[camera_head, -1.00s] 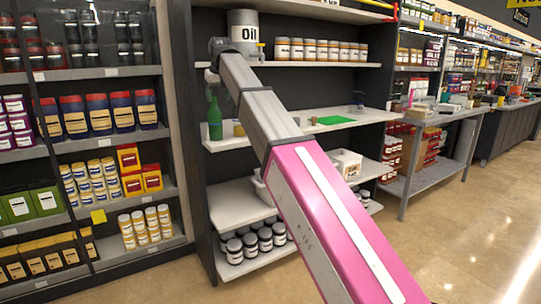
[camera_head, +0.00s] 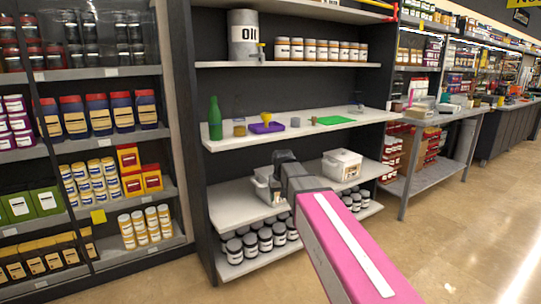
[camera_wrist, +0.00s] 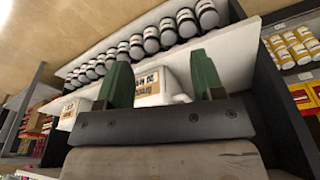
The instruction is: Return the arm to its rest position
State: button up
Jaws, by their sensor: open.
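In the head view my pink and grey arm (camera_head: 345,240) reaches up from the bottom right toward the middle shelving unit. Its dark far end is at the height of the lower white shelf (camera_head: 236,208), in front of a white box (camera_head: 264,185). The fingers are hidden in that view.
A second white box (camera_head: 342,165) stands right of my arm. The shelf above holds a green bottle (camera_head: 215,118), a purple item (camera_head: 266,127) and a green sheet (camera_head: 335,120). Jars (camera_head: 250,244) fill the bottom shelf. Floor at right is clear.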

jog(key=s+d+f+m+g, duration=0.1)
jog(key=s+d+f, duration=0.6)
jog(key=s+f, duration=0.2)
jog(key=s+d+f+m, duration=0.1)
jog(key=s+d+f, duration=0.6)
jog(key=s+f, duration=0.2)
jog(key=shift+d+f+g, duration=0.35)
jog(key=shift+f+g, duration=0.05)
jog(key=shift+f, duration=0.45)
jog(key=shift+s, duration=0.1)
